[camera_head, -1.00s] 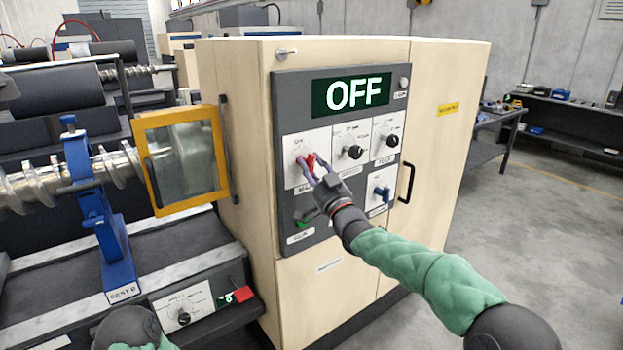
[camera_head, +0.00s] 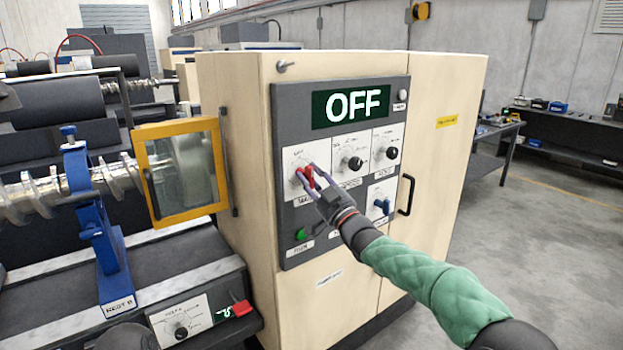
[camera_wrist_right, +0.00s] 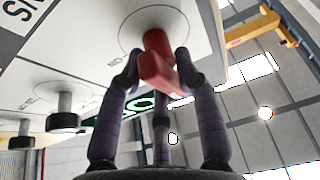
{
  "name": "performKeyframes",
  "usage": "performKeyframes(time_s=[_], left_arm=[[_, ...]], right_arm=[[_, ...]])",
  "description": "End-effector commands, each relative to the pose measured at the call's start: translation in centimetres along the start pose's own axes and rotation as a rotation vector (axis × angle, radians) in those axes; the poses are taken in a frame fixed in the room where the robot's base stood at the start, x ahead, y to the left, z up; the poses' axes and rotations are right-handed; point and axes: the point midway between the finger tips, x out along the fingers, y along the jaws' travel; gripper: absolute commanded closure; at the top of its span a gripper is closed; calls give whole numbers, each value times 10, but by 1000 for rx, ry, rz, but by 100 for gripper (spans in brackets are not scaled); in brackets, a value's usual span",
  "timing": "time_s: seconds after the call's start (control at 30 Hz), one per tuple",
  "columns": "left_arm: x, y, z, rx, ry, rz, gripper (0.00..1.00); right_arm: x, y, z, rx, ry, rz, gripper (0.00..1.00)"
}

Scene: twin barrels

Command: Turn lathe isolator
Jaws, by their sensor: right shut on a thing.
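The lathe isolator is a red knob (camera_head: 306,175) at the left of the upper row on the dark grey control panel (camera_head: 288,220). In the right wrist view the red knob (camera_wrist_right: 157,68) stands out from a round plate, with my fingers on both sides of it. My right gripper (camera_head: 309,181) is shut on the knob, and its fingers hide part of it. The display (camera_head: 350,107) above reads OFF. My left gripper is not in view; only a dark rounded part of my left arm shows at the bottom left.
Two black knobs (camera_head: 352,163) (camera_head: 391,153) sit to the right of the isolator. A yellow-framed guard (camera_head: 181,171) and a blue steady rest (camera_head: 93,220) stand at left. Floor at right is clear.

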Motion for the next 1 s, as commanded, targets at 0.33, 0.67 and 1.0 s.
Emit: performKeyframes(time_s=[0.33, 0.67, 1.0], left_arm=[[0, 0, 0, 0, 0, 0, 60], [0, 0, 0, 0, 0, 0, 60], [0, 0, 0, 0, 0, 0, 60]], right_arm=[[0, 0, -1, 1, 1, 0, 51], [-12, 1, 0, 1, -1, 2, 51], [-70, 1, -1, 0, 0, 3, 51]])
